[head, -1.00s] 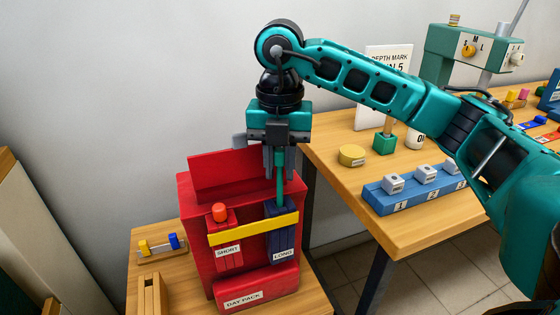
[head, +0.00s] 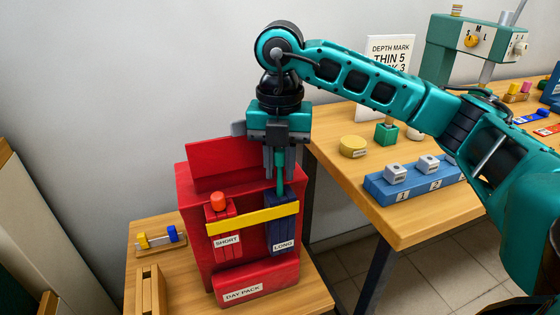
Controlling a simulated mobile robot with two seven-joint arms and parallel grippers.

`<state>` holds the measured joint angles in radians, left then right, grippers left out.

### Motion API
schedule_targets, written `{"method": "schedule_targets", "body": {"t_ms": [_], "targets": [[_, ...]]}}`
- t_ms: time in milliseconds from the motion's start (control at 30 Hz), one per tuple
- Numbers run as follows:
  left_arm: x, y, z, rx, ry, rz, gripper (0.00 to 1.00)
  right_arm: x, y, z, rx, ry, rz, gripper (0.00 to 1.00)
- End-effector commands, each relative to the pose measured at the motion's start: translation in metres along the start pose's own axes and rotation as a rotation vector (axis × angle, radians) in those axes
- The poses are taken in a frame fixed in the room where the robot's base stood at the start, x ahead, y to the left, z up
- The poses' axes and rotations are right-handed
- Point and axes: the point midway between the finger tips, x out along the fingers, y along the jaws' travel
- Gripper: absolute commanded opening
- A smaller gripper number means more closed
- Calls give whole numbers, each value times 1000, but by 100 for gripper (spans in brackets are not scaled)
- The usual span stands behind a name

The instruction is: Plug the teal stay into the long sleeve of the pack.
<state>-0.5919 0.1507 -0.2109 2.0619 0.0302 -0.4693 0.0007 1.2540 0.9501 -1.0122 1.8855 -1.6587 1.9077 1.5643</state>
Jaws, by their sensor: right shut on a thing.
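The red day pack (head: 195,240) stands upright on a low wooden table. Its dark blue sleeve marked LONG (head: 282,238) is on the right side of its front, under a yellow strap (head: 250,219). The teal stay (head: 280,178) is upright, its lower end at the mouth of the long sleeve; how deep it sits is hidden. My right gripper (head: 279,165) points down above the sleeve and is shut on the stay's upper part. The red sleeve marked SHORT (head: 226,249) holds an orange-topped piece (head: 218,200). My left gripper is not in view.
A wooden bench (head: 410,225) stands to the right, with a blue numbered block (head: 410,192), a yellow disc (head: 353,146), a teal block (head: 386,134) and a depth mark sign (head: 388,75). A small rack (head: 157,240) and a wooden holder (head: 149,290) are left of the pack.

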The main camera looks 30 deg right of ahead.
Motion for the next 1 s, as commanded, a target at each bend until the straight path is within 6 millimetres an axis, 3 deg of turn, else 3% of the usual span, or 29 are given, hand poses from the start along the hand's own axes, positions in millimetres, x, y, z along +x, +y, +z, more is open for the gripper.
{"method": "schedule_targets", "body": {"t_ms": [500, 533, 833, 1000], "targets": [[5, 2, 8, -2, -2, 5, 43, 14, 0, 0, 0, 0, -1, 0], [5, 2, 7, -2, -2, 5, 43, 14, 0, 0, 0, 0, -1, 25], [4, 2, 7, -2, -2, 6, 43, 15, -1, -1, -1, 3, -5, 54], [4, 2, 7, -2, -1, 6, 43, 16, -1, -1, -1, 5, -7, 54]]}}
